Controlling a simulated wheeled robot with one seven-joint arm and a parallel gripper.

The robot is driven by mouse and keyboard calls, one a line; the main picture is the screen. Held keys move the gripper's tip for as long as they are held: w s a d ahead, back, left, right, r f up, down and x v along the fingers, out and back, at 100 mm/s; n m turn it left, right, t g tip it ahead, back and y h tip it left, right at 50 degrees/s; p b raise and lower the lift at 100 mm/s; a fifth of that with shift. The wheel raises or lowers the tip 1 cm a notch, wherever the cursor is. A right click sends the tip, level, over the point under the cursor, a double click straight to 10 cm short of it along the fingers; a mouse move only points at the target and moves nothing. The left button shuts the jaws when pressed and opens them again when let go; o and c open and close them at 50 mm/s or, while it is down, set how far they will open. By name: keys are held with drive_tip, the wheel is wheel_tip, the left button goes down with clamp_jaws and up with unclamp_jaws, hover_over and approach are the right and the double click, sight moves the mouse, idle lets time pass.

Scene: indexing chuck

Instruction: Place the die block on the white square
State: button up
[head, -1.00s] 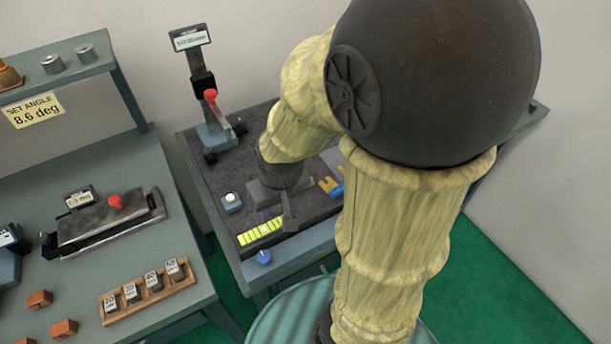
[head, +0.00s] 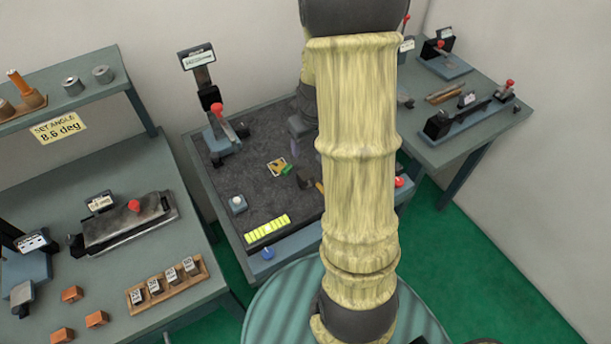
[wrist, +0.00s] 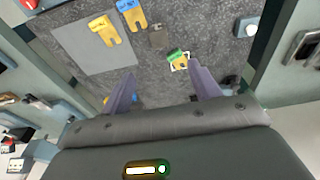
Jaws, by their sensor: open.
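A small green and yellow block (wrist: 176,54), which I take to be the die block, sits over the white square (wrist: 181,68) on the dark mat. The block (head: 287,169) and the white square (head: 275,162) also show in the head view. The block covers part of the square; I cannot tell whether it lies fully inside. My gripper (wrist: 162,73) is open and empty, its two purple fingers apart. The block lies beyond the fingertips, nearer the right finger. In the head view my arm hides most of the gripper.
A red-knobbed stand (head: 220,130), white-button box (head: 238,204) and yellow strip (head: 267,229) edge the mat.

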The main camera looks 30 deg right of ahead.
sight(306, 174)
drive_tip(key=f, duration=0.4)
drive_tip(key=w+f+p, duration=0.1)
drive_tip(key=f, duration=0.3)
drive_tip(key=f+p, duration=0.1)
drive_tip(key=f, duration=0.3)
drive_tip(key=shift+w+f, duration=0.1)
drive_tip(key=shift+w, duration=0.3)
drive_tip(key=shift+f, duration=0.1)
wheel_tip(306, 174, down, 2)
drive_tip(key=shift+f+p, duration=0.1)
drive_tip(key=shift+p, duration=0.8)
drive_tip(key=shift+w+f+p, duration=0.15)
drive_tip(key=shift+f+p, duration=0.05)
drive_tip(key=shift+f, duration=0.5)
drive_tip(key=shift+w+f+p, duration=0.1)
drive_tip(key=shift+f+p, duration=0.05)
drive_tip(key=shift+f, duration=0.5)
clamp_jaws()
